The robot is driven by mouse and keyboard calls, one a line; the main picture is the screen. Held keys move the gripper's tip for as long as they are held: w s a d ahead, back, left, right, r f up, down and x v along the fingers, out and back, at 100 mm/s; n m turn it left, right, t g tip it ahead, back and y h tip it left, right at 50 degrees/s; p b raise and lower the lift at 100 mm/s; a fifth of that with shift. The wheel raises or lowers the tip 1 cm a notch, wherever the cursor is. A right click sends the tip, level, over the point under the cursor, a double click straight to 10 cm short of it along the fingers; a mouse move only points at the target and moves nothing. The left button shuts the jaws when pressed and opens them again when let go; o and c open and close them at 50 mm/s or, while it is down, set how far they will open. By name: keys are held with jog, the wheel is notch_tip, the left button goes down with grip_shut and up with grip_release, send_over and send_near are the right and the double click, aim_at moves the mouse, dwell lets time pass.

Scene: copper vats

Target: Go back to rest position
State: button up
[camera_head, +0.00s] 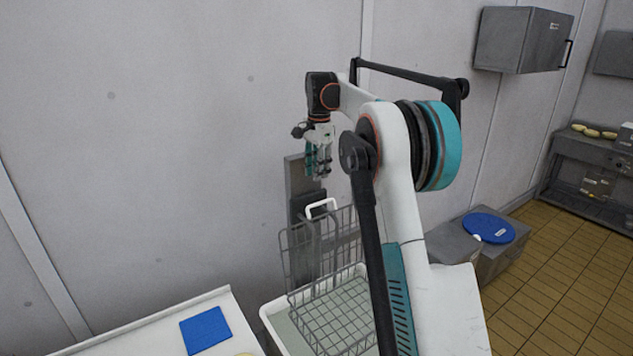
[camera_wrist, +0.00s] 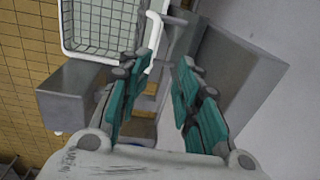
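My gripper (camera_head: 318,176) hangs from my raised arm near the wall, fingers pointing down, above the wire basket. In the wrist view its two teal finger pads (camera_wrist: 165,62) stand apart with nothing held between them. The wire basket (camera_head: 340,312) has a white handle (camera_head: 321,207) and sits in a white-rimmed basin. The basket (camera_wrist: 98,22) and its handle (camera_wrist: 154,40) also show in the wrist view, beyond the fingertips. The gripper looks apart from the handle. My arm hides part of the basket's right side.
A white table (camera_head: 150,335) with a blue square (camera_head: 205,330) is at lower left. A grey box (camera_head: 522,40) is fixed to the wall at upper right. A blue round lid (camera_head: 488,228) lies on a low grey unit. Tiled floor (camera_head: 570,300) is open at right.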

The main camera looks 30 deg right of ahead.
jog(key=shift+r, duration=0.35)
jog(key=shift+s, duration=0.1)
